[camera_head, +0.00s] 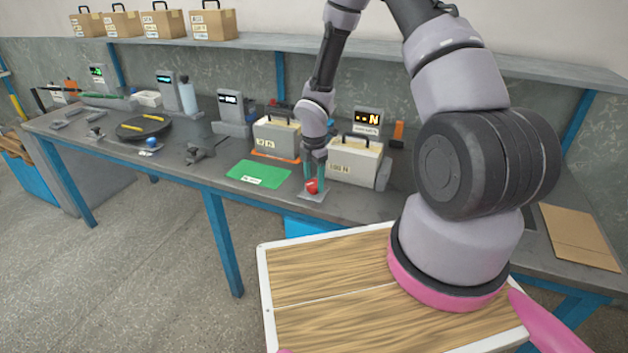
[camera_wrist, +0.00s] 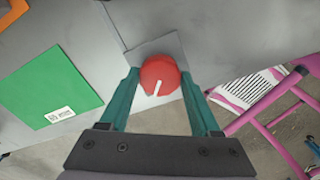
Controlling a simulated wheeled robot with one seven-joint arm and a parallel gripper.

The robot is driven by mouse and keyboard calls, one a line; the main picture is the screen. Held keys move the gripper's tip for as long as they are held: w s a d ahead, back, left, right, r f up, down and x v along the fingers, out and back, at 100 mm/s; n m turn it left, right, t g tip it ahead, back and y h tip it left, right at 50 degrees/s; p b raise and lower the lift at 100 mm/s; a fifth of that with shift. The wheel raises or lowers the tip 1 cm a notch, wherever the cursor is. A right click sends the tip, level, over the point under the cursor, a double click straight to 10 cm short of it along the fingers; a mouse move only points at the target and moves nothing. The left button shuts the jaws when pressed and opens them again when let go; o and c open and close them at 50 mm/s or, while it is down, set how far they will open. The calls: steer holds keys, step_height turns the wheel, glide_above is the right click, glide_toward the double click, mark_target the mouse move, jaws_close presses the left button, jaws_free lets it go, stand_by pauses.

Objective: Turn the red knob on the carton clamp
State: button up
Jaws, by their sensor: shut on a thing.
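The red knob (camera_head: 312,186) sits on a small grey plate near the bench's front edge. In the wrist view the red knob (camera_wrist: 160,75) is round with a white pointer line slanting from near its middle toward the lower left. My gripper (camera_head: 315,181) reaches down from above onto the knob. Its two green fingers (camera_wrist: 160,82) stand on the left and right of the knob, shut on it. The plate (camera_wrist: 153,47) shows behind the knob. The rest of the clamp is hard to make out.
A green mat (camera_head: 259,174) lies left of the knob. A cardboard sheet (camera_head: 580,238) lies at right. Open floor shows past the bench's front edge.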

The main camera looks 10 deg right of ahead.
steer(key=m, duration=0.4)
steer(key=shift+m, duration=0.3)
steer(key=m, duration=0.4)
steer(key=shift+m, duration=0.3)
steer(key=m, duration=0.4)
steer(key=shift+m, duration=0.3)
steer(key=m, duration=0.3)
steer(key=shift+m, duration=0.3)
steer(key=m, duration=0.4)
steer(key=shift+m, duration=0.3)
steer(key=m, duration=0.3)
steer(key=shift+m, duration=0.3)
steer(key=m, duration=3)
